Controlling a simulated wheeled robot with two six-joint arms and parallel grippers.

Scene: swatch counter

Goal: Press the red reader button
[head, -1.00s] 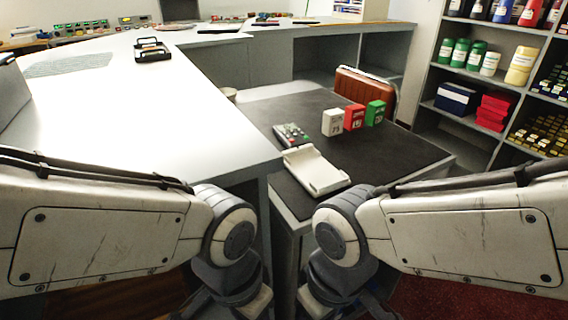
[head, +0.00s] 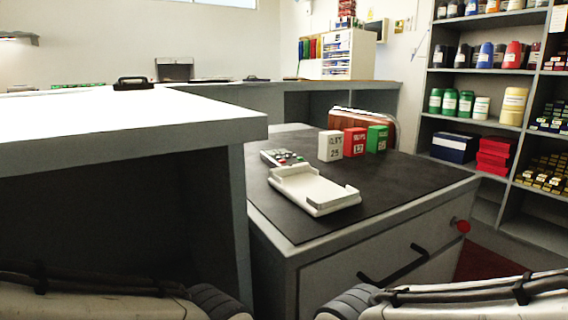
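A small grey keypad device (head: 282,157) with red, green and dark keys lies on the dark desk top, behind a white cradle-like tray (head: 314,189). A round red button or knob (head: 463,226) sits on the right end of the desk's grey front. I cannot tell for sure which of these is the reader button. Only upper parts of my two arms show along the bottom edge. Both my grippers are out of the picture.
White (head: 330,146), red (head: 355,142) and green (head: 377,139) number blocks stand on the desk top (head: 400,180). A dark drawer handle (head: 394,264) juts from the desk front. A white counter (head: 120,120) blocks the left; shelves (head: 475,100) stand right.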

